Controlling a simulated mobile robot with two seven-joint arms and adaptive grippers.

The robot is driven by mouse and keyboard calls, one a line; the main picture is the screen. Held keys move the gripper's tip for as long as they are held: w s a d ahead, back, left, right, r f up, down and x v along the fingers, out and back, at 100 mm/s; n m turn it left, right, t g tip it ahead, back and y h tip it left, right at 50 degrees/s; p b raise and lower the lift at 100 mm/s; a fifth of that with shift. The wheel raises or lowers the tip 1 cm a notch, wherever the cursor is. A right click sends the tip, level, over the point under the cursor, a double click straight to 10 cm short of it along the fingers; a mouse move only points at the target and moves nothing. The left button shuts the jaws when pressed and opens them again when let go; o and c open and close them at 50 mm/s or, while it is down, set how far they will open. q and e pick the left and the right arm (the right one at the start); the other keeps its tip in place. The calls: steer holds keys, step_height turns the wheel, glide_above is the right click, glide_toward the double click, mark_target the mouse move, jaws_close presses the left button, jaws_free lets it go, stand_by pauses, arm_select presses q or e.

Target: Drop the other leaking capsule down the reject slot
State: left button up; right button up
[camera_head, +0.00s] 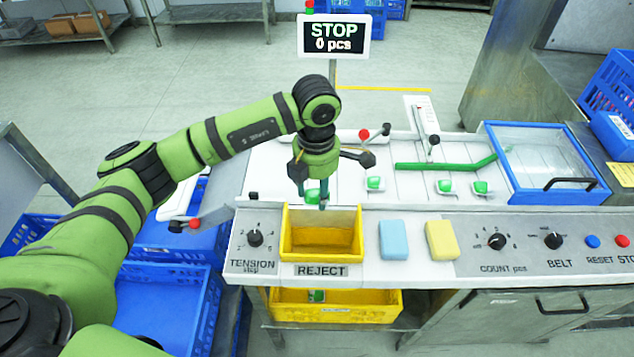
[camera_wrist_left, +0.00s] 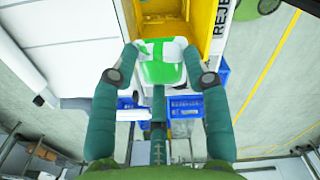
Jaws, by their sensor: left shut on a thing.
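My left gripper (camera_head: 313,198) points down at the back edge of the yellow reject slot (camera_head: 322,254), which is open at the top and labelled REJECT. It is shut on a green and white capsule (camera_head: 312,196), largely hidden by the fingers in the head view. In the left wrist view the capsule (camera_wrist_left: 162,70) sits between both teal fingers, and the yellow slot wall (camera_wrist_left: 207,30) is close beside it. Whether the capsule is leaking cannot be told. A green and white capsule (camera_head: 316,296) lies in the lower yellow bin (camera_head: 360,310). My right gripper is not in view.
Several green and white capsules, one here (camera_head: 375,184), stand on the white deck. A blue sponge (camera_head: 393,240) and a yellow sponge (camera_head: 441,240) lie right of the slot. A red-knobbed lever (camera_head: 366,134) and a green guide bar (camera_head: 440,166) stand behind. The sign (camera_head: 334,36) reads STOP, 0 pcs.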

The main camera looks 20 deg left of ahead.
mark_target(316, 194)
arm_select(q)
steer(key=shift+f+b, duration=0.65)
steer(key=shift+f, duration=1.15)
steer(key=o, duration=0.8)
steer(key=shift+s, duration=0.1)
step_height(316, 194, up, 12)
steer(key=shift+r, duration=0.1)
